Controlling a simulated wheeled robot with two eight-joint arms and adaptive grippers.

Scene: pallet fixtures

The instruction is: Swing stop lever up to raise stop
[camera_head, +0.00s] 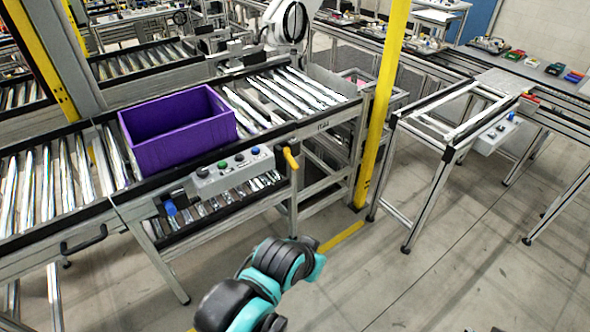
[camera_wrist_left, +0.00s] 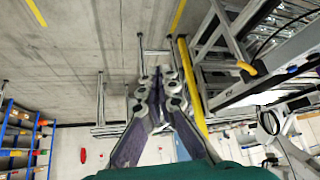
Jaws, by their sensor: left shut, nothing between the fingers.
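A yellow handle (camera_wrist_left: 247,68), seemingly the same lever, shows right of my fingers in the left wrist view. My left gripper (camera_wrist_left: 159,72) is shut and empty, with its fingertips together and apart from the lever. In the head view a teal and black arm of mine rises from the bottom, below the lever; its fingers are not clearly visible there. I cannot make out the stop itself. My right gripper is not in view.
A purple crate (camera_head: 178,130) sits on the rollers behind the button box (camera_head: 229,171). A yellow post (camera_head: 384,105) stands right of the lever. A metal frame (camera_head: 440,140) with its own button box stands further right. The floor between is mostly clear.

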